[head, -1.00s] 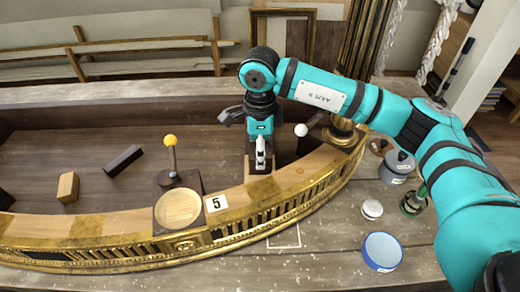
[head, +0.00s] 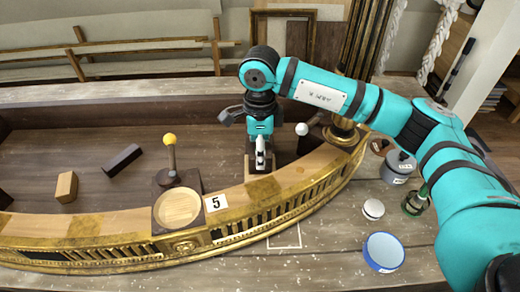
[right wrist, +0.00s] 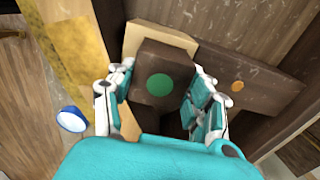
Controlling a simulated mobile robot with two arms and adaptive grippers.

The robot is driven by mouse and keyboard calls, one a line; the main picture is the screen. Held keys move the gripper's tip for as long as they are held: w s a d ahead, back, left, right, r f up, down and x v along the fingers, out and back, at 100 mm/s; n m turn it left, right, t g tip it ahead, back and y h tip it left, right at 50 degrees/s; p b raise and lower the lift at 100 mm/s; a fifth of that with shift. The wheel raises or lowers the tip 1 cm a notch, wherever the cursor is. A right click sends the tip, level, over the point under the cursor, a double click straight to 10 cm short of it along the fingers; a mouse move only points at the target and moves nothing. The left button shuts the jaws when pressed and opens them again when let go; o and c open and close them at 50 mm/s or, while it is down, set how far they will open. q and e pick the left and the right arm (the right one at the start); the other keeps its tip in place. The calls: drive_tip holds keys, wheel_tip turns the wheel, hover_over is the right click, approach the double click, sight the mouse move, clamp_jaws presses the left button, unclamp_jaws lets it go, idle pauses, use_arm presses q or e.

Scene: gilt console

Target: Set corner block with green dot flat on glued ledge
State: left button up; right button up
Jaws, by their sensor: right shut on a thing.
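The dark brown corner block with the green dot (right wrist: 160,84) shows in the right wrist view, dot facing the camera. My right gripper (right wrist: 162,100) is shut on it, one finger on each side. In the head view my right gripper (head: 261,158) points down at the inner side of the curved gilt rail, and its fingers largely hide the block. A pale wooden ledge (right wrist: 150,32) shows beyond and beneath the block in the right wrist view. I cannot tell whether the block touches it. My left gripper is in neither view.
A dark board with an orange dot (right wrist: 238,87) lies close right of the gripper. A yellow-knobbed tool (head: 170,140) and a "5" tag (head: 216,203) are to the left. A blue-rimmed dish (head: 384,252) and grey pot (head: 399,166) stand at the right.

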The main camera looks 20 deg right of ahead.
drive_tip(key=shift+f, duration=0.1)
idle(0.3)
drive_tip(key=o, duration=1.3)
drive_tip(key=shift+c, duration=0.2)
